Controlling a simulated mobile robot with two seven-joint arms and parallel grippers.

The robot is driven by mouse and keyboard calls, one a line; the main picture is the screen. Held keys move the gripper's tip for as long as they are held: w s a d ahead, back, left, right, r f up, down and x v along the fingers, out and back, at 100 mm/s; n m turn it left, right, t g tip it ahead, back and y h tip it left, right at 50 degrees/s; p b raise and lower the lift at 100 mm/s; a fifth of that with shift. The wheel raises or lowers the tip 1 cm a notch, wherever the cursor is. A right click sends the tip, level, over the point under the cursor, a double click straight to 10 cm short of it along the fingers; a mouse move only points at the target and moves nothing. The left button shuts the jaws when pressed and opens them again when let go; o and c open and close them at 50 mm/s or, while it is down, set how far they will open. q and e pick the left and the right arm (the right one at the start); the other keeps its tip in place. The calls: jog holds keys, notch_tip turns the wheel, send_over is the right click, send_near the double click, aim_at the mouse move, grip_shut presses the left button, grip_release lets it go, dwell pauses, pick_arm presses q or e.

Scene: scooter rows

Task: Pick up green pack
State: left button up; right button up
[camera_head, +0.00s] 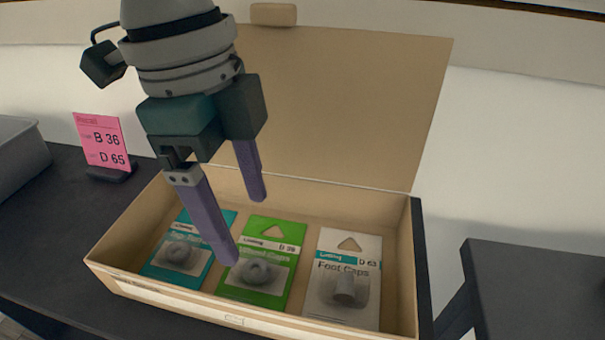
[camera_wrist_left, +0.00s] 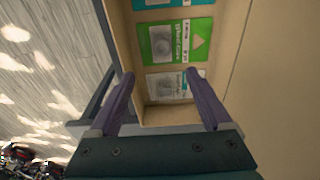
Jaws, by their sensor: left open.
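The green pack (camera_head: 263,261) lies flat in the middle of an open cardboard box (camera_head: 115,245), between a teal pack (camera_head: 183,250) on its left and a white pack (camera_head: 341,279) on its right. The green pack also shows in the left wrist view (camera_wrist_left: 180,40), beyond my fingertips. My left gripper (camera_head: 246,232) is open and empty, with its purple fingers apart above the box. In the head view one finger overlaps the left edge of the green pack. In the wrist view the white pack (camera_wrist_left: 166,86) lies nearest the fingers. My right gripper is not in view.
The box's raised lid (camera_head: 330,105) stands behind the packs. A pink card (camera_head: 101,141) reading B 36 and D 65 stands on the dark table, beside a grey bin (camera_head: 20,155). A dark surface (camera_head: 540,290) is at the right, across a gap.

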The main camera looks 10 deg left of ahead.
aim_at(253, 263)
pick_arm(q)
jog(key=f+b, duration=0.1)
jog(key=f, duration=0.3)
jog(key=f+b, duration=0.1)
jog(key=f, duration=0.4)
jog(key=shift+w+f+b, duration=0.2)
jog(key=shift+f+b, duration=0.1)
jog(key=shift+b, duration=0.1)
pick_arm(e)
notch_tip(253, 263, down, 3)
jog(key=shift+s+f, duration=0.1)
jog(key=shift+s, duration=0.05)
pick_arm(q)
grip_shut()
